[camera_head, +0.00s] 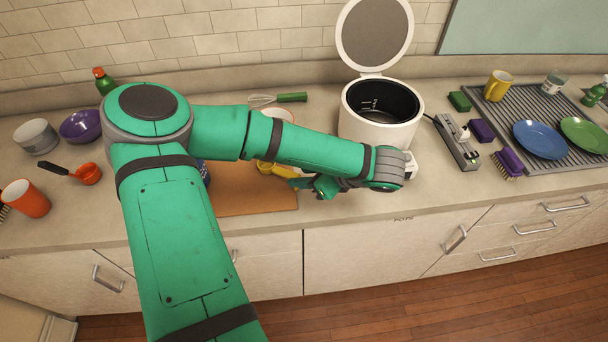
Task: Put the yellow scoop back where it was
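The yellow scoop (284,171) shows beside the fingers of my gripper, over or on the right part of the brown cutting board (255,201). My arm hides part of it. My gripper (302,183) points left, with its fingers at the handle end of the scoop. The fingers overlap the handle in this view, but I cannot tell whether they are closed on it or whether the scoop is lifted.
An open white rice cooker (362,131) stands behind my wrist. A power strip (457,143) and a drying rack (538,108) with plates are to the right. A whisk (290,97) lies at the back. A red scoop (89,173) and an orange cup (27,198) are left.

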